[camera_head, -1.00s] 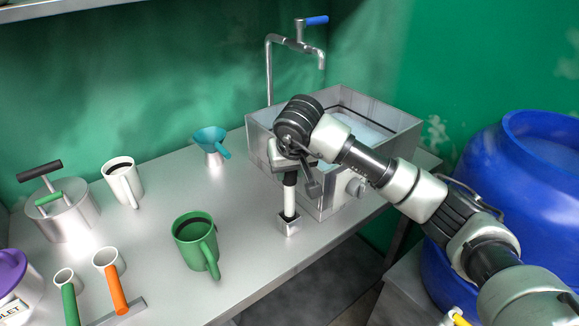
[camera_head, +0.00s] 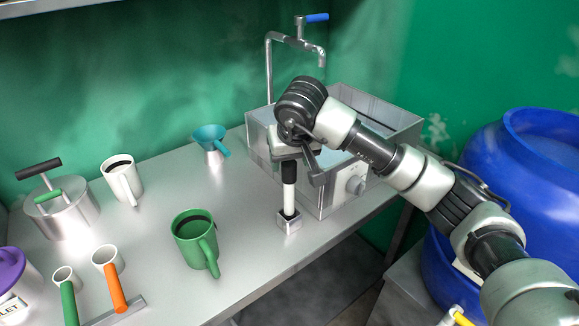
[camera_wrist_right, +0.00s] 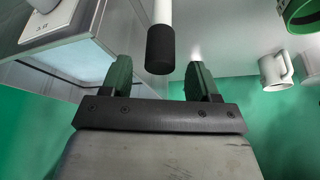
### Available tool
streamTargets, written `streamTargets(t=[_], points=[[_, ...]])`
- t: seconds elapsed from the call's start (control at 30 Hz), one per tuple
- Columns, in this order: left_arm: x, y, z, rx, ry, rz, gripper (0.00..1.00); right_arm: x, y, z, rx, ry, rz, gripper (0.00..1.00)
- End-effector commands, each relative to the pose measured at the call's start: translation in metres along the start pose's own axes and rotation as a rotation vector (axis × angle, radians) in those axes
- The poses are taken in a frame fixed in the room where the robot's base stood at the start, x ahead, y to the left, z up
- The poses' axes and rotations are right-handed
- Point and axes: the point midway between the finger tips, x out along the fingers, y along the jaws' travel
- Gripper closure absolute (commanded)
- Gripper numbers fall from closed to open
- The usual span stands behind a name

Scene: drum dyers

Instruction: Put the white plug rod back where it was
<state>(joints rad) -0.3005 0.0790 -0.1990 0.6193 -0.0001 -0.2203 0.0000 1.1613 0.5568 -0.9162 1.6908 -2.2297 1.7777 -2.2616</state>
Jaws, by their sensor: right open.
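The white plug rod (camera_head: 289,197) stands upright, its lower end in a small square metal holder (camera_head: 289,224) on the table in front of the sink. Its black grip (camera_head: 289,172) is at the top. In the right wrist view the black grip (camera_wrist_right: 160,48) hangs between and just beyond the green fingertips, apart from both. My right gripper (camera_wrist_right: 160,68) is open and empty, directly above the rod; in the head view my wrist partly hides its fingers. My left gripper is not in view.
The metal sink (camera_head: 390,117) with its tap (camera_head: 298,42) is right behind the rod. A green mug (camera_head: 194,240) stands to the left, with a teal funnel (camera_head: 210,138) and white mug (camera_head: 121,180) farther back. A blue barrel (camera_head: 500,170) is at right.

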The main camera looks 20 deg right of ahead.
Motion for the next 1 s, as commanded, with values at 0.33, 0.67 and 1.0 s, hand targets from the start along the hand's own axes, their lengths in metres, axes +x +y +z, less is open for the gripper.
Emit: streamTargets(t=[0.33, 0.67, 1.0], points=[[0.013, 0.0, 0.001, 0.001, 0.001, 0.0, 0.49, -0.07, 0.0, -0.001, 0.001, 0.004, 0.0, 0.4], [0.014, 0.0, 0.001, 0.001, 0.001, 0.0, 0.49, -0.088, 0.0, 0.0, 0.002, 0.0, 0.0, 0.4], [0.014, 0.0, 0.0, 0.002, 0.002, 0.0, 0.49, -0.087, -0.001, 0.001, 0.002, -0.002, -0.006, 0.4]])
